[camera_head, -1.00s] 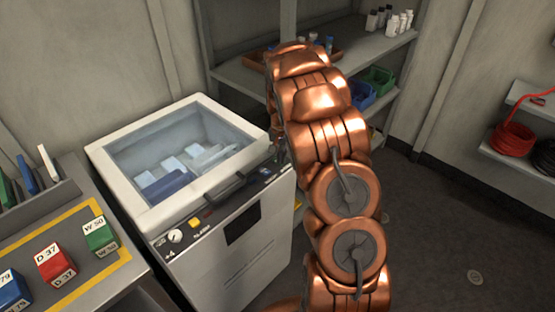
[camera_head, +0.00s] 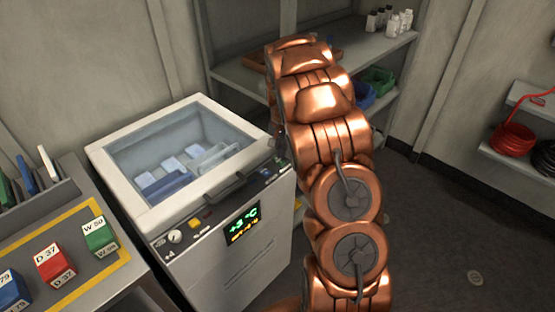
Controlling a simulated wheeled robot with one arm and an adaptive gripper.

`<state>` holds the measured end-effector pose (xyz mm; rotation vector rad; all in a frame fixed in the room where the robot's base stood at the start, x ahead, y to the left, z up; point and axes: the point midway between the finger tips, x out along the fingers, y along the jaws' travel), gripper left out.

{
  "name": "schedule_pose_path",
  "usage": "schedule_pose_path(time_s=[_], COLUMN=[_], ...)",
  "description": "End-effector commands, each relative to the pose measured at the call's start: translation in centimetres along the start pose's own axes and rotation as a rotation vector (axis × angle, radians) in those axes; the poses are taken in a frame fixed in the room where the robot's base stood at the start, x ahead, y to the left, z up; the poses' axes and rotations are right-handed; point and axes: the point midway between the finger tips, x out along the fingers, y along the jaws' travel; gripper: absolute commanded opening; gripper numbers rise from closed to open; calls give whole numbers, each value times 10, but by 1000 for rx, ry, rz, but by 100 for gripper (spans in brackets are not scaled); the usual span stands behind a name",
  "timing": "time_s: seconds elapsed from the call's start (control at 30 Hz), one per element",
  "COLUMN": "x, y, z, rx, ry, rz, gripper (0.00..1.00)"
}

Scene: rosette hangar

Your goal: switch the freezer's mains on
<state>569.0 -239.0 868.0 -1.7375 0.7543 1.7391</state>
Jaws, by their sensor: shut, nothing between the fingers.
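The freezer (camera_head: 225,265) is a white chest with a glass lid (camera_head: 172,150), through which pale and blue packs show. Its front display (camera_head: 242,225) is lit, with "+3 °C" in green above an orange line. The control strip has a round gauge (camera_head: 174,237), a yellow button (camera_head: 195,224) and small controls near its right end. My copper arm reaches over the freezer's right side. Only a dark sliver of my gripper (camera_head: 281,147) shows by the right end of the strip; it is shut and empty. The arm hides the rest, and I cannot make out the mains switch.
A bench (camera_head: 112,283) at left holds labelled red, green and blue blocks. A shelf (camera_head: 235,72) behind carries bottles and bins. A wall shelf (camera_head: 520,165) at right holds red and black cable coils. The floor (camera_head: 440,245) to the right is mostly clear.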

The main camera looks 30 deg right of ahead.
Motion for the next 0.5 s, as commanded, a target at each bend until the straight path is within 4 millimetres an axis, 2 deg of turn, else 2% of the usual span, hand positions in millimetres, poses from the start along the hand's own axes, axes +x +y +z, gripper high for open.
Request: schedule_pose_path(time_s=[0.5], x=[-34], y=[0], z=[-1], rx=[0], ry=[1], rz=[-2], gripper=[0])
